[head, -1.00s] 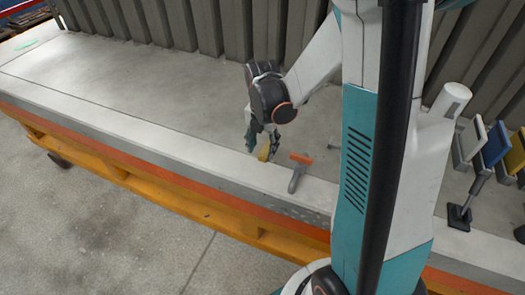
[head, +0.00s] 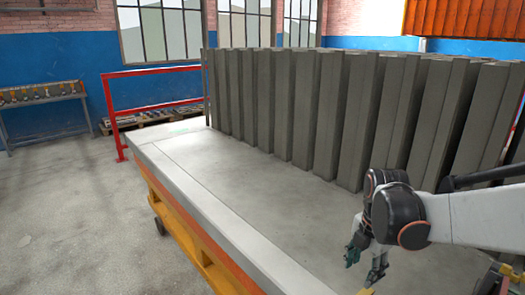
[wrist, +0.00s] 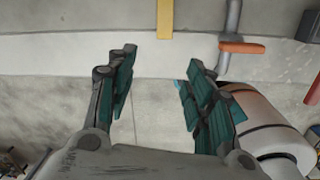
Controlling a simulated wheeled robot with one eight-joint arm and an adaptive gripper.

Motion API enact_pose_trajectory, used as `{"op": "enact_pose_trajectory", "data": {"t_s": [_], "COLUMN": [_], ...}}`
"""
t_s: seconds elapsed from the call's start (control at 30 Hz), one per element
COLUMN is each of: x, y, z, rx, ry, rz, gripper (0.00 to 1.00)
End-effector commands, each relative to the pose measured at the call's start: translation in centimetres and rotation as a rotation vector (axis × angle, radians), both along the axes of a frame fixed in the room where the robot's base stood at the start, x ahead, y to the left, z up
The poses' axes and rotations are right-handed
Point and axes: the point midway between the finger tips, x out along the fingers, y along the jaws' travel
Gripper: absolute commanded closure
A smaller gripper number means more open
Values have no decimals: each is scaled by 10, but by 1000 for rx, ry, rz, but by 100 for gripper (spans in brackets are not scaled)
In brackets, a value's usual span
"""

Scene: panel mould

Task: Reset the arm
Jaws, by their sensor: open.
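My gripper (head: 364,268) hangs above the grey mould table (head: 235,185), at the lower right of the head view. In the wrist view its two teal-padded fingers (wrist: 162,62) are spread wide with nothing between them. A yellow piece (wrist: 165,18) lies on the table beyond the fingertips, apart from them. Its edge shows at the bottom of the head view (head: 366,291). A grey tool with an orange bar (wrist: 242,47) lies to the right of the yellow piece in the wrist view.
A row of tall grey panels (head: 300,110) stands along the table's far side. A red rail (head: 150,103) is at the far left end. A workbench with tools (head: 45,95) stands at the left wall.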

Motion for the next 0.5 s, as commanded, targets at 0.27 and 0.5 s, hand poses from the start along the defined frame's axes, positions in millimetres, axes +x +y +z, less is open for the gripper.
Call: {"op": "enact_pose_trajectory", "data": {"t_s": [0.27, 0.5], "x": [-37, -73], "y": [30, 51], "z": [46, 64], "rx": [70, 238], "ry": [-187, -316], "rz": [-576, -1090], "gripper": [52, 52]}}
